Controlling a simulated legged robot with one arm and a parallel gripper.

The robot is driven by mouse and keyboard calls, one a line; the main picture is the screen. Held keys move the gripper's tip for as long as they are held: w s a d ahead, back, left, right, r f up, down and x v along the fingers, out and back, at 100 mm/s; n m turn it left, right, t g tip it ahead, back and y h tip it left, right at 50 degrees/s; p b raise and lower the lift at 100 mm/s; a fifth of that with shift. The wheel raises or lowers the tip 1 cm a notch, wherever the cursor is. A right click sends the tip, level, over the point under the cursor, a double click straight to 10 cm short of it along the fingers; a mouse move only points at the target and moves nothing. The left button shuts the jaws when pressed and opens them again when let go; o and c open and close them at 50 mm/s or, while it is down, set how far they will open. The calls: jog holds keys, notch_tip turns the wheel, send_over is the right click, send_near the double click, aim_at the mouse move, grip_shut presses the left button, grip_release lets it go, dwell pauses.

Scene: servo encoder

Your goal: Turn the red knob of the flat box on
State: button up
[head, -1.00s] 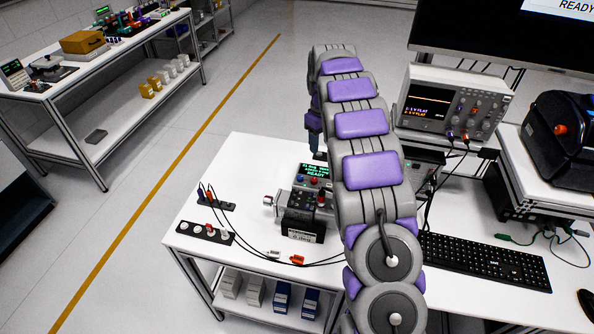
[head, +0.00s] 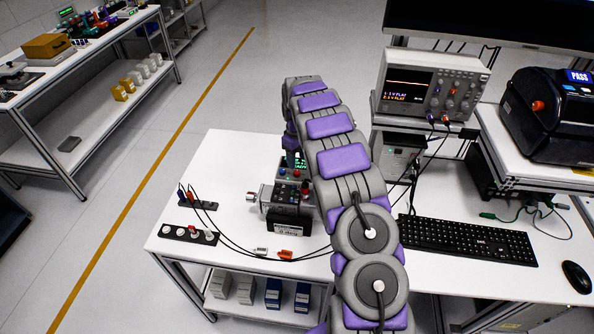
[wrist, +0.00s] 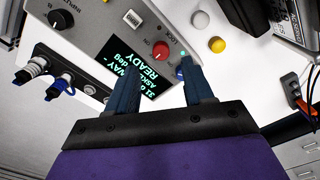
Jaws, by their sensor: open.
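The flat grey box (wrist: 110,42) fills the upper left of the wrist view, with a lit screen reading READY (wrist: 143,75). Its red knob (wrist: 160,50) stands on the panel beside the screen, with a pale mark on it. My gripper (wrist: 160,72) is open and empty. Its two dark blue fingers straddle the knob's line from the near side, and the knob shows beyond the gap between them. I cannot tell the height of the tips above the panel. In the head view the box's screen (head: 299,161) shows partly, and my arm hides the rest.
A black knob (wrist: 62,21) is on the same box, and a small blue part (wrist: 181,72) lies close to the right finger. A servo unit on a black stand (head: 287,219) is just in front. Cables, a keyboard (head: 466,241) and an oscilloscope (head: 424,87) share the bench.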

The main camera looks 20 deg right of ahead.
aim_at(297, 172)
notch_tip(297, 172, down, 6)
jog(key=shift+r+b, duration=0.15)
jog(key=shift+b, duration=0.2)
grip_shut()
dwell(0.4)
